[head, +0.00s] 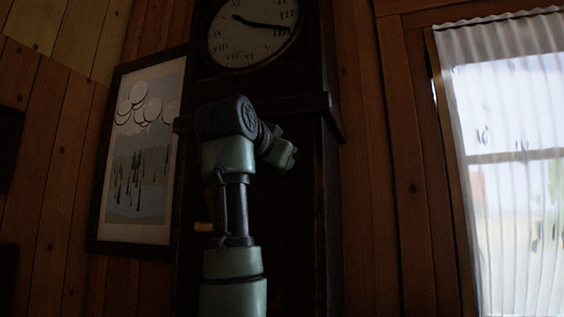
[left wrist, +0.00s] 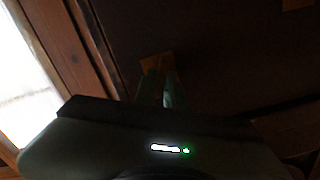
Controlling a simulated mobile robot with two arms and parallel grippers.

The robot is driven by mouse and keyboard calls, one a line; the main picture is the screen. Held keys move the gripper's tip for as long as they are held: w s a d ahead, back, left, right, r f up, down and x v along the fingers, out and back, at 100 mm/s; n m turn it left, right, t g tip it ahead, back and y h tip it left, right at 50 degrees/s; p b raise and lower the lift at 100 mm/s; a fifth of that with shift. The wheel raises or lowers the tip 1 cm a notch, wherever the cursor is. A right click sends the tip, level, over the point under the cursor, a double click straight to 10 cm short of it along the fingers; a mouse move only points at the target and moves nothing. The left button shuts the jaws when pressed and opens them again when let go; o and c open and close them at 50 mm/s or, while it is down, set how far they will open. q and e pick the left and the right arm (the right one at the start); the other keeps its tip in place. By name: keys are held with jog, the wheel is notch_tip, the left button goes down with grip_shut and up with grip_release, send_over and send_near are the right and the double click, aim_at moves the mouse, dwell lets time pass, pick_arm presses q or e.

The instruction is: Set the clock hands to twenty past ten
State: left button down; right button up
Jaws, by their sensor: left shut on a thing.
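The round pale clock face (head: 244,48) with dark Roman numerals sits high on a tall dark case; its top is cut off. The short dark hand (head: 241,18) points to the upper left, near ten. The long dark hand (head: 272,25) points right, with its tip close to IIII. In the left wrist view, my left gripper (left wrist: 163,88) is shut on a small orange-brown thing (left wrist: 155,63) against a dark surface. Its exact shape is too dim to tell. In the head view my arm hides the fingers. My right gripper is not in view.
The dark clock case (head: 301,190) stands behind my arm, with a ledge (head: 321,103) under the face. A small wooden piece (head: 203,227) shows left of my arm. A framed picture (head: 140,155) hangs at left; a curtained window (head: 515,160) is at right.

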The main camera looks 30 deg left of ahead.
pick_arm(q)
jog(key=shift+r, duration=0.1)
dwell(0.4)
jog(key=c, duration=1.5)
grip_release()
jog(key=shift+c, duration=0.2)
jog(key=shift+w, duration=0.15)
jog(key=b+v, duration=0.4)
jog(key=v, duration=0.3)
jog(key=shift+s, duration=0.4)
jog(key=shift+d, duration=0.1)
